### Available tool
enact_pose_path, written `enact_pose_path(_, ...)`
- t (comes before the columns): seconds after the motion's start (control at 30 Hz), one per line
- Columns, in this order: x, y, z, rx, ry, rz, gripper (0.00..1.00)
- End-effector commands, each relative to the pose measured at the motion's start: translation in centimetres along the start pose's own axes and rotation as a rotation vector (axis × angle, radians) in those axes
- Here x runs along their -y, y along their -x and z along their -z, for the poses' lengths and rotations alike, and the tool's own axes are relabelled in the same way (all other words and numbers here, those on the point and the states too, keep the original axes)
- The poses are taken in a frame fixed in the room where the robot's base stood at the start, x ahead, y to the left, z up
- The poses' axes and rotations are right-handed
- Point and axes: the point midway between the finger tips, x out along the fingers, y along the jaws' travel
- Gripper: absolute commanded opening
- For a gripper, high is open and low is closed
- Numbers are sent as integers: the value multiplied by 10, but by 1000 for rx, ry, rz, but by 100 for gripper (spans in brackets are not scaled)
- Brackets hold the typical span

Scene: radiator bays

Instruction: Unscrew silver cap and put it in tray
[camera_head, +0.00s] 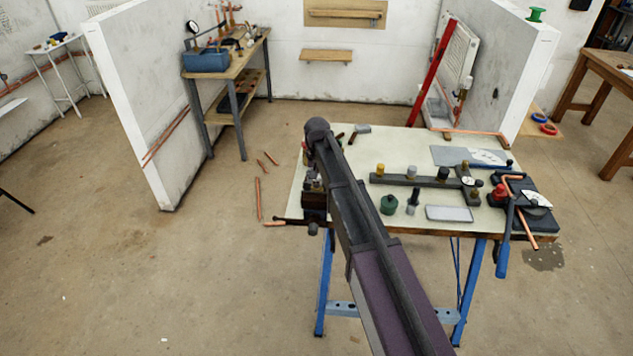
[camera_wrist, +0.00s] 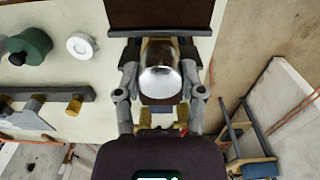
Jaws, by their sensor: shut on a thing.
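The silver cap (camera_wrist: 160,84) shows in the wrist view as a round, shiny face. My gripper (camera_wrist: 160,72) is shut on it, with one finger on each side. Behind the cap is a brass-coloured fitting, against a dark vise (camera_wrist: 160,14); how far the cap is threaded on cannot be told. In the head view, the vise (camera_head: 314,205) stands at the left edge of the workbench, and my arm hides the gripper and cap. A shallow pale tray (camera_head: 449,213) lies near the bench's front edge and looks empty.
A green round object (camera_head: 389,204) and a grey-based post (camera_head: 412,198) stand between my arm and the tray. A dark manifold bar (camera_head: 420,181) with coloured caps lies behind them. A blue-handled tool (camera_head: 503,240) overhangs at right.

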Motion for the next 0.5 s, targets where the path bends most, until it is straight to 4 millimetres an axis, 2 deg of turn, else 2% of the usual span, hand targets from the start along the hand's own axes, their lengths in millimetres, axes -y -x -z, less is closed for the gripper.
enact_pose_path(0.5,0,0,-1,2,402,0,0)
